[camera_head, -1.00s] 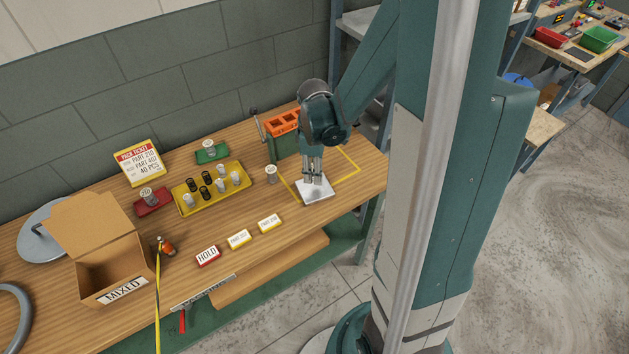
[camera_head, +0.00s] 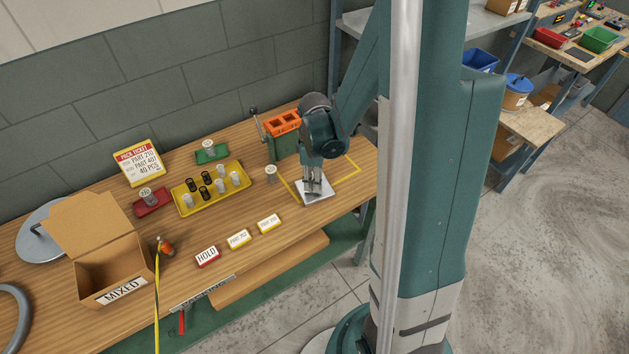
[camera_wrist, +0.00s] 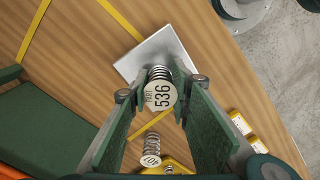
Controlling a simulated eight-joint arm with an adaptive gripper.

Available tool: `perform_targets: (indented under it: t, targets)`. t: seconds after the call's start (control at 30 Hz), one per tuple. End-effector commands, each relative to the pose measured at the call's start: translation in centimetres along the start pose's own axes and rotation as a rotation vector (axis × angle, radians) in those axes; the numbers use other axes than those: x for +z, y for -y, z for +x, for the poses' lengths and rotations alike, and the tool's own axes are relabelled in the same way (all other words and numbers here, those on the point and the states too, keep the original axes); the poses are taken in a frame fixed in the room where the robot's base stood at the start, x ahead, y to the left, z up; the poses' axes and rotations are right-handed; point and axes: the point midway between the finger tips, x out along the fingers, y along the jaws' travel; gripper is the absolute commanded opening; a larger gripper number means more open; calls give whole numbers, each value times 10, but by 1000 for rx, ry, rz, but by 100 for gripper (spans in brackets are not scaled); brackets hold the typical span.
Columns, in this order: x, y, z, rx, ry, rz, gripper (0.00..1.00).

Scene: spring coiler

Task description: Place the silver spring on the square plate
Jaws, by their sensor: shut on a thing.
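The square plate (camera_head: 326,190) is a pale metal square on the bench, next to the yellow tape lines. My gripper (camera_head: 313,188) points down over it. In the wrist view the plate (camera_wrist: 145,58) lies beyond the fingers. There my gripper (camera_wrist: 161,90) is shut on a spring (camera_wrist: 158,76) with grey coils and a round white end marked 536. The spring is over the plate's near part; I cannot tell whether it touches the plate. In the head view the fingers mostly hide the held spring.
A loose spring (camera_head: 271,174) stands left of the plate. A yellow tray (camera_head: 187,208) holds several silver and black springs. An orange-topped green press (camera_head: 283,147) stands behind the gripper. Label blocks (camera_head: 238,239) lie in front.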

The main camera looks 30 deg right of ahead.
Motion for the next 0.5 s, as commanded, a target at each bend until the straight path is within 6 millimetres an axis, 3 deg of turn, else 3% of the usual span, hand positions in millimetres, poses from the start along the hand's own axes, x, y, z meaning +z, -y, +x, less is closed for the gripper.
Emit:
perform_targets:
  t: [0.43,0.47,0.5]
  targets:
    - [0,0,4,0,0,0,8]
    - [0,0,4,0,0,0,23]
    - [0,0,3,0,0,0,29]
